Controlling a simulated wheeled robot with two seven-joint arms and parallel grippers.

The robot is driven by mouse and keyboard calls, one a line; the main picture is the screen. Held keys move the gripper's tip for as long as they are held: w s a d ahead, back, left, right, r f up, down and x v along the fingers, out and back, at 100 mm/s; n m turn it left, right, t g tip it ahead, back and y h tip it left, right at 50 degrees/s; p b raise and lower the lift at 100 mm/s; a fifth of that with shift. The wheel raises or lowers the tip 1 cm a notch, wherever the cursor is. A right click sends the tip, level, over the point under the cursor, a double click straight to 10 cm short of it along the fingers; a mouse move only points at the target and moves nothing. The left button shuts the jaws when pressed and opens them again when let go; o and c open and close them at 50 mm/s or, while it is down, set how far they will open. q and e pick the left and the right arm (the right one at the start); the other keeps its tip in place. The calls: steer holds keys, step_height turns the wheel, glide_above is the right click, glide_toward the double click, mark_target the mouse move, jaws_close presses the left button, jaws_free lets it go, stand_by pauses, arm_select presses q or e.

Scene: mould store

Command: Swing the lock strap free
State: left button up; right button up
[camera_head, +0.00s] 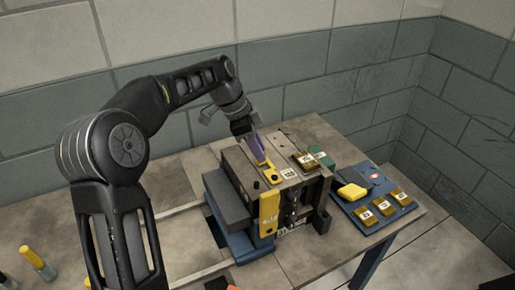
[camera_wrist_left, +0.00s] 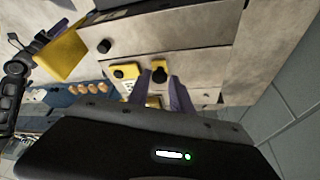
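The mould block (camera_head: 238,160) stands on a blue stand on the table. A yellow lock strap (camera_head: 269,212) with dark lettering sits upright on its front face; a large yellow piece (camera_wrist_left: 62,55), apparently this strap, shows in the left wrist view. A small yellow plate (camera_head: 271,176) with a dark knob lies on the block's top. My left gripper (camera_head: 255,149) is over the top, its purple fingers pointing down. In the left wrist view the fingers (camera_wrist_left: 159,80) are apart, either side of a black knob (camera_wrist_left: 160,74) on yellow; contact cannot be told. My right gripper is not in view.
A blue tray (camera_head: 369,224) right of the block holds several labelled brass pieces and a yellow block (camera_head: 352,192). A labelled brass piece (camera_head: 304,160) and a green piece (camera_head: 322,158) are on the block's top. Brick walls stand behind and right.

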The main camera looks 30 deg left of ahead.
arm_select(q)
steer(key=o, duration=0.3)
steer(key=v, duration=0.7)
steer(key=shift+s+r, duration=0.1)
steer(key=shift+r, duration=0.25)
stand_by(0.3)
